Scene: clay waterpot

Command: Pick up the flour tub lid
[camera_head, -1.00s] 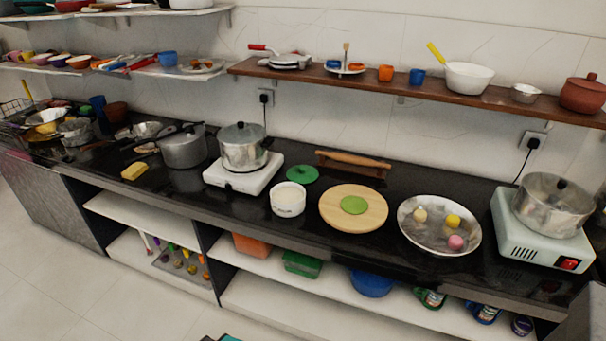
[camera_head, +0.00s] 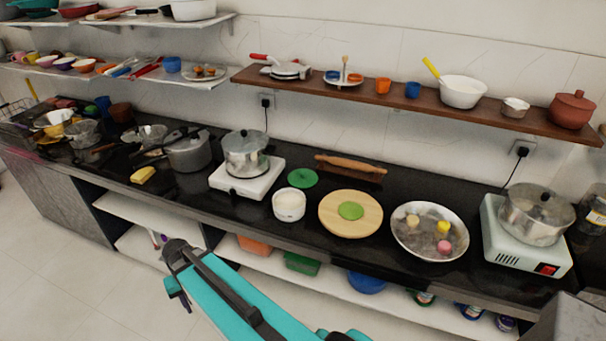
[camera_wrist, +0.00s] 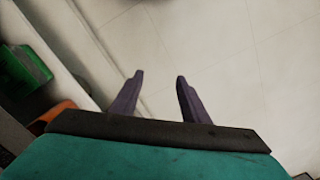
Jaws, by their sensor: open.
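The flour tub lid (camera_head: 302,178) is a round green disc lying flat on the black counter, just behind the flour tub (camera_head: 289,205). The tub is a small white round container, open at the top, with white contents showing. My gripper (camera_wrist: 159,78) is open and empty in the wrist view, its two purple fingers apart over the pale floor. In the head view my teal arm reaches up from the bottom edge, with the gripper end low in front of the counter, well away from the lid. The lid does not show in the wrist view.
A pot on a white stove (camera_head: 247,178) stands left of the lid. A round wooden board (camera_head: 333,222) with a green disc is to the right, and a rolling pin (camera_head: 350,165) lies behind. Farther right is a metal bowl (camera_head: 405,243). A wooden shelf (camera_head: 420,104) hangs above.

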